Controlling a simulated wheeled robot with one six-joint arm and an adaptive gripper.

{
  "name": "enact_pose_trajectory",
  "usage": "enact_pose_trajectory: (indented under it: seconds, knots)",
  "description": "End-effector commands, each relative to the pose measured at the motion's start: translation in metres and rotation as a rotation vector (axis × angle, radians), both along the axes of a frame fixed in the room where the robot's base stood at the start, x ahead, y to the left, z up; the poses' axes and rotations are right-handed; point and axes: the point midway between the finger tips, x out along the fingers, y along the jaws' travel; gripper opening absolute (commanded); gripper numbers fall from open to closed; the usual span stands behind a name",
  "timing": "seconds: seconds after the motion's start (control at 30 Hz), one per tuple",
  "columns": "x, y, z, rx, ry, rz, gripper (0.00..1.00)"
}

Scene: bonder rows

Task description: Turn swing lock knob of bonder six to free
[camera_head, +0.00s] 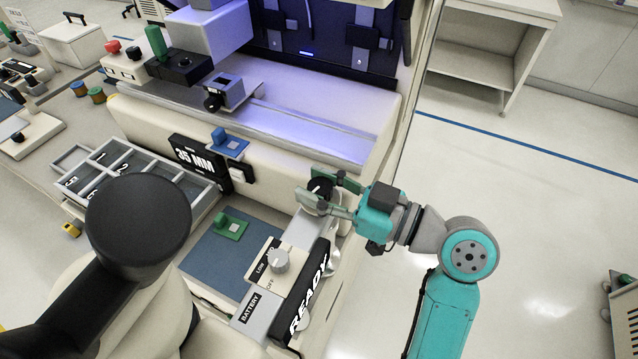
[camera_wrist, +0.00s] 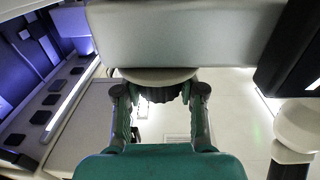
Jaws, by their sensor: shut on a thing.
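A dark ridged knob (camera_head: 319,187) sits on the right end of the bonder (camera_head: 265,165), low on its pale body. My gripper (camera_head: 327,192) reaches in from the right with one finger on each side of the knob and is shut on it. In the wrist view, the knob (camera_wrist: 158,94) shows under a pale round collar, between the two fingers of my gripper (camera_wrist: 159,100). The fingers cover part of the knob, and I cannot read its pointer or any free or lock marking. No bonder number is readable.
A "READY" sign (camera_head: 308,292) and a grey dial (camera_head: 278,262) stand just in front of the knob. A "35 MM" sign (camera_head: 195,160) and a divided tray (camera_head: 140,165) are to the left. Open floor (camera_head: 520,220) lies right, with a blue line.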

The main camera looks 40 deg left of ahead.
Motion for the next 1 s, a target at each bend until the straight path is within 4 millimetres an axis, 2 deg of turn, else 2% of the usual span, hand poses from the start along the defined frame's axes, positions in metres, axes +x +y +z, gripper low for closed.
enact_pose_trajectory:
  seconds: [0.43, 1.0]
  knots:
    - [0.0003, 0.0002, 0.0004, 0.000, 0.000, 0.234, 0.04]
    - [-0.0003, -0.0001, 0.0001, 0.000, 0.000, 0.269, 0.04]
